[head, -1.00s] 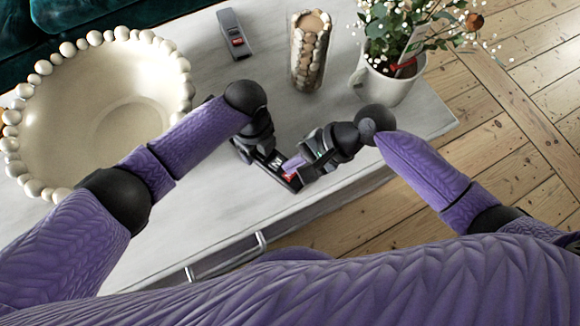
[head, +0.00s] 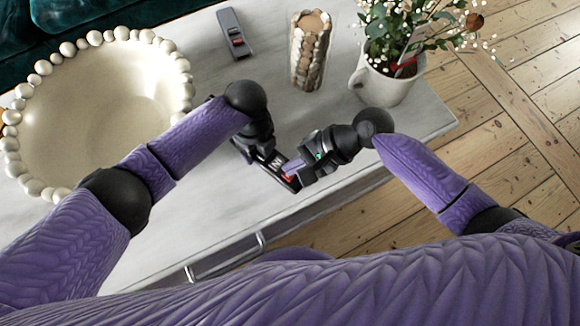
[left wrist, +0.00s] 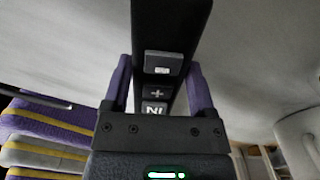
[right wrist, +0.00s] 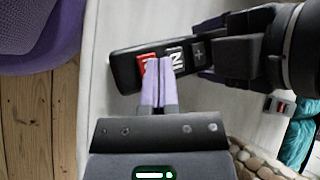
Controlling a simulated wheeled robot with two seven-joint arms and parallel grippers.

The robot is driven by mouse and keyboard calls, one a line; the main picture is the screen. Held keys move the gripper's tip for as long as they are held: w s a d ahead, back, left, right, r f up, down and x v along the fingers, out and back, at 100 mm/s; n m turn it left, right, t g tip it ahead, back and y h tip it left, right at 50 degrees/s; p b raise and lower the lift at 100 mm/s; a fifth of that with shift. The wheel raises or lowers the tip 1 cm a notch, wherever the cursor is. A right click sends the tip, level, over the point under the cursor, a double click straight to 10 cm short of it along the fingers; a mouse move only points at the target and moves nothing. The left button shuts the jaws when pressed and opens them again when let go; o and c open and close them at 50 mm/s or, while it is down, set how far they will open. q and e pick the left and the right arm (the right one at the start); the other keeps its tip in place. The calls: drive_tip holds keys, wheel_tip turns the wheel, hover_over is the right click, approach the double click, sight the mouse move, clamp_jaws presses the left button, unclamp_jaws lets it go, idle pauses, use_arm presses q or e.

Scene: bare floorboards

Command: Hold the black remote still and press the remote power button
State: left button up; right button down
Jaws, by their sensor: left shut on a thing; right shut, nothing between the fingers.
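The black remote (head: 270,161) is held low over the white table in the head view, with its body between my left gripper's fingers. My left gripper (left wrist: 160,85) is shut on it; a grey button, a plus button and an N button show in the left wrist view. In the right wrist view the remote (right wrist: 124,72) carries a red button (right wrist: 146,70) near its end, beside the N button. My right gripper (right wrist: 157,62) is shut and empty, its purple fingertips over the edge between the red and N buttons. I cannot tell whether they touch.
A white table (head: 200,220) lies beneath, with a cream beaded bowl (head: 90,105) at left. The table's front edge is near, with floorboards to the right.

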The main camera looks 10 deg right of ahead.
drive_tip(key=shift+f, duration=0.4)
idle(0.4)
drive_tip(key=shift+r, duration=0.85)
drive_tip(key=shift+r, duration=2.5)
use_arm(q)
drive_tip(key=o, duration=1.3)
drive_tip(key=shift+c, duration=0.2)
wheel_tip(320, 180, up, 12)
